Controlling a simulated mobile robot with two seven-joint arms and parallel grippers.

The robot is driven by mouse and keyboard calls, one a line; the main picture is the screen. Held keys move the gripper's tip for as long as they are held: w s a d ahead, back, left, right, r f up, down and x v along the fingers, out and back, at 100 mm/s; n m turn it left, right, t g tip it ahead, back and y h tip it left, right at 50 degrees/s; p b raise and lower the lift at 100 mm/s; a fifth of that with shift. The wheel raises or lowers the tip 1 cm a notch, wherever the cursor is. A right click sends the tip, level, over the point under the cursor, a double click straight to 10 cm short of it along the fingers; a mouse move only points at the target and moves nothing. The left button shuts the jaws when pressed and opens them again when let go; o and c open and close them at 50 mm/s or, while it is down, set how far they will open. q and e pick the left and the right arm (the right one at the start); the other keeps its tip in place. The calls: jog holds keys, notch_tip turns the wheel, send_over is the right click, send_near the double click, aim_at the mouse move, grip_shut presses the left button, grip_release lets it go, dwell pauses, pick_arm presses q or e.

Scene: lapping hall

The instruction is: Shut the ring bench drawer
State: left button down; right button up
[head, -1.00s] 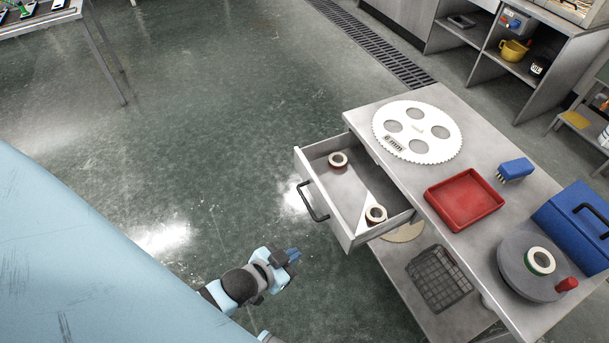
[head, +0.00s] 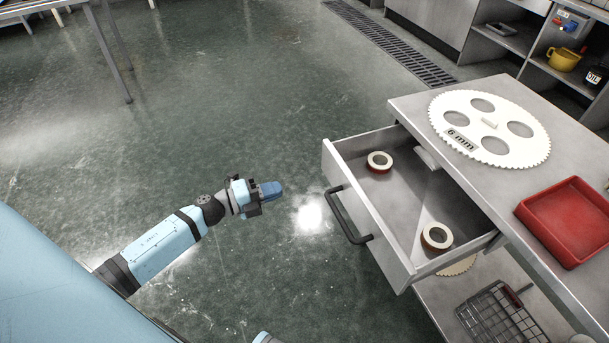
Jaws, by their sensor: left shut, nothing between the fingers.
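The ring bench drawer (head: 385,240) stands open, pulled out to the left from under the bench top (head: 410,103). Its dark bar handle (head: 346,217) is on the front panel. Two rings lie inside: one with a red side (head: 379,162) near the far end and one with a brown side (head: 436,237) near the near end. My left gripper (head: 270,190) is shut and empty, left of the handle and apart from it, with its blue fingertips pointing right toward it. My right gripper is not in view.
A white toothed disc (head: 490,157) marked 6 mm and a red tray (head: 568,221) lie on the bench top. A wire basket (head: 498,318) is on the shelf below. The floor (head: 200,90) left of the drawer is clear. Open shelving stands at the back right.

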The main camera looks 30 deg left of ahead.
aim_at(333, 172)
pick_arm(q)
jog(key=b+x, duration=0.1)
jog(key=x, duration=1.2)
jog(key=shift+w+d, duration=0.25)
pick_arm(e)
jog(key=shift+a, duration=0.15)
pick_arm(q)
jog(key=shift+r, duration=0.1)
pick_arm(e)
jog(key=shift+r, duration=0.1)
pick_arm(q)
jog(key=shift+w+d, duration=0.2)
jog(key=shift+w, duration=0.05)
jog(key=b+x, duration=0.1)
jog(key=x, duration=1.4)
jog(key=shift+d, duration=0.1)
jog(key=b+x, duration=0.2)
jog(key=x, duration=0.5)
jog(key=shift+w+d+b, duration=0.1)
jog(key=shift+w+b, duration=0.05)
jog(key=shift+b, duration=0.15)
jog(key=shift+w+d, duration=0.3)
jog(key=shift+w, duration=0.05)
jog(key=shift+r, duration=0.25)
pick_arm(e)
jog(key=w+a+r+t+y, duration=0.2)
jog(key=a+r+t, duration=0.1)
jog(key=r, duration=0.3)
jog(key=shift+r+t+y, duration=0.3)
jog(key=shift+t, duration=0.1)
